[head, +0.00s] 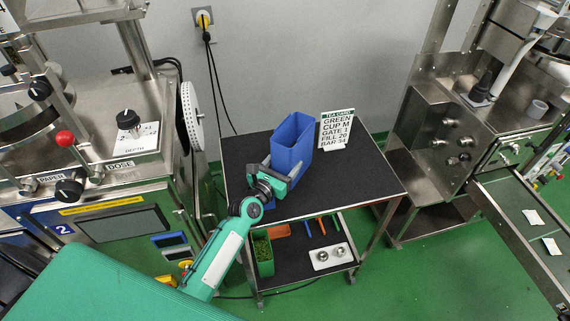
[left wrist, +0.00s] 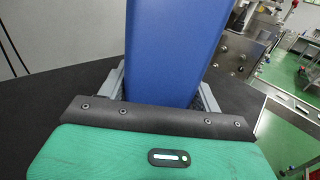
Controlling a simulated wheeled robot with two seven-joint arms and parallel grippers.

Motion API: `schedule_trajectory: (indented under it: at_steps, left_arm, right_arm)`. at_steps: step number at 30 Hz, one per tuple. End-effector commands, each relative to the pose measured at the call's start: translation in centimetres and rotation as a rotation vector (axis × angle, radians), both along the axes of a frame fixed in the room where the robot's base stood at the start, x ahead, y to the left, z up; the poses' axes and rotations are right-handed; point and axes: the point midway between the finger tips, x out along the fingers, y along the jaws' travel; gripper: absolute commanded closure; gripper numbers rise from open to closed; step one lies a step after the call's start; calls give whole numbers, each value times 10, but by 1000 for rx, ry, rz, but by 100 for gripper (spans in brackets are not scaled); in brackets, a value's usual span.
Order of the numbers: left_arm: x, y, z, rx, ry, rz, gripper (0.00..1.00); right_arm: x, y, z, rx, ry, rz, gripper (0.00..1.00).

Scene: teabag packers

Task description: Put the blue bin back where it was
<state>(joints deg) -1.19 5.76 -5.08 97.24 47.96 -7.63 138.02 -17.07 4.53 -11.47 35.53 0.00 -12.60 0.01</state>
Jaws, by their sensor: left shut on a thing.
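In the left wrist view the blue bin (left wrist: 172,45) rises between the two grey fingers. My left gripper (head: 274,170) reaches in from the front left and is shut on the bin's lower part. It also shows in the left wrist view (left wrist: 160,90). I cannot tell whether the bin's base touches the cart top. My right gripper is in neither view.
A tea card sign (head: 337,131) stands just right of the bin. The lower shelf holds a green container (head: 263,257), coloured sticks and a white tray (head: 333,258). The cart top's right side is clear.

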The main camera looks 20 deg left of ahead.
Motion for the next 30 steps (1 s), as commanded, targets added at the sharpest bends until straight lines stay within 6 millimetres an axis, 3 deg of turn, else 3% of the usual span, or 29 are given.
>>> schedule_trajectory:
  at_steps: [4,5,7,8,19,23,30]
  left_arm:
    - [0,0,-3,-1,-2,1,76]
    - [0,0,-3,0,0,0,29]
    - [0,0,-2,0,0,0,15]
    - [0,0,-2,0,0,0,13]
    - [-1,0,1,0,0,0,13]
    - [-17,3,-2,-2,1,1,13]
    - [-62,11,-3,0,2,1,13]
  right_arm:
    - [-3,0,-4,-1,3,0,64]
    - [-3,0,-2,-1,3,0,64]
    - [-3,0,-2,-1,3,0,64]
    - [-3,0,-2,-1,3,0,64]
    - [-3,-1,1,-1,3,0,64]
    - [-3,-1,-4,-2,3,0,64]
    - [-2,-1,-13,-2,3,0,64]
